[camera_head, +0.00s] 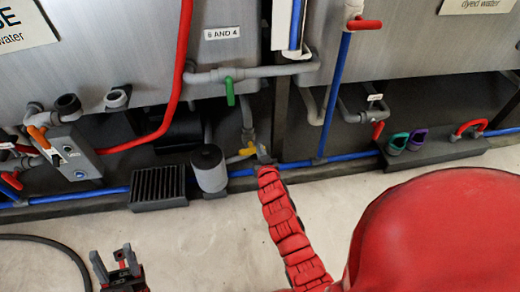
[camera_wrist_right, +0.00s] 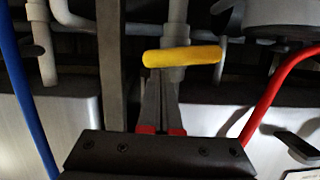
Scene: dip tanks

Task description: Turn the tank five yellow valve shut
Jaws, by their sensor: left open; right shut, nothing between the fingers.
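The yellow valve handle (camera_head: 240,157) sits low on a grey pipe under the tanks, partly hidden behind my right gripper in the head view. In the right wrist view the yellow handle (camera_wrist_right: 195,55) is a rounded bar lying crosswise just beyond the fingertips. My right gripper (camera_head: 263,156) reaches in at the handle's right side. In its wrist view the right gripper (camera_wrist_right: 160,75) is shut with nothing between its fingers; I cannot tell whether the tips touch the handle. My left gripper (camera_head: 117,263) is open and empty above the floor at the lower left.
A green valve handle (camera_head: 229,91) hangs above and left. A grey cylinder (camera_head: 209,169) and a black ribbed box (camera_head: 158,187) stand left of the yellow handle. A blue pipe (camera_head: 325,160) runs low along the tanks. A red pipe (camera_wrist_right: 275,90) flanks my right gripper.

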